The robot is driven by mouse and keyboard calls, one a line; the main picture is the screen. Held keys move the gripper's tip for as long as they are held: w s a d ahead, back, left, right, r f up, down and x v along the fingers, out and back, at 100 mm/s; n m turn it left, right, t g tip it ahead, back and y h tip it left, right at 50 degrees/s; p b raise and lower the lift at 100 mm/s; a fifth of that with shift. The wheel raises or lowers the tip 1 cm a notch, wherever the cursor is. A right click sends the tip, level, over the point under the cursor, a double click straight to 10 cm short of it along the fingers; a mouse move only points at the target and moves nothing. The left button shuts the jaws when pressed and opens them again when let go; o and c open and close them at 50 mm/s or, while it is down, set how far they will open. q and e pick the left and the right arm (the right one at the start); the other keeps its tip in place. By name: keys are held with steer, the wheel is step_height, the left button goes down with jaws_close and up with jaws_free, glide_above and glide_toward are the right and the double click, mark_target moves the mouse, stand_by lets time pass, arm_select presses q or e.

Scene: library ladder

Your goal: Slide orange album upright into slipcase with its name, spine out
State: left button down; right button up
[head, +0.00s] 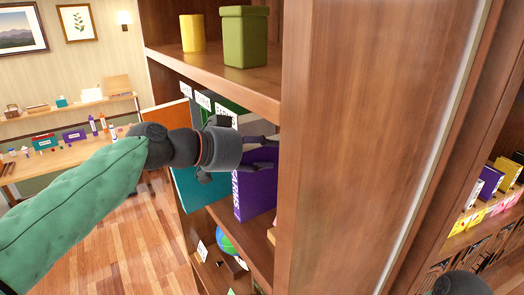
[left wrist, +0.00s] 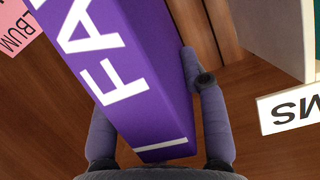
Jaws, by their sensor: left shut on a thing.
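A purple block-shaped album or case (head: 256,192) with white letters down its spine stands upright at the shelf edge. My left gripper (head: 268,154) reaches in from the left and is shut on it. In the left wrist view the purple thing (left wrist: 140,80) lies between the two fingers (left wrist: 155,125), with letters "FA" showing. An orange panel (head: 180,114) shows behind my wrist at the left of the shelf; I cannot tell whether it is the album or a slipcase.
A teal panel (head: 193,190) stands left of the purple thing. White name labels (head: 203,99) line cases behind. A thick wooden upright (head: 350,140) hides the shelf's right part. A green pot (head: 244,36) stands above. A pink label (left wrist: 18,28) reads "ALBUM".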

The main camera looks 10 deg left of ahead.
arm_select(q)
steer(key=shift+w+f, duration=0.1)
steer(key=shift+f, duration=0.2)
steer(key=shift+f, duration=0.1)
steer(key=c, duration=0.7)
jaws_free()
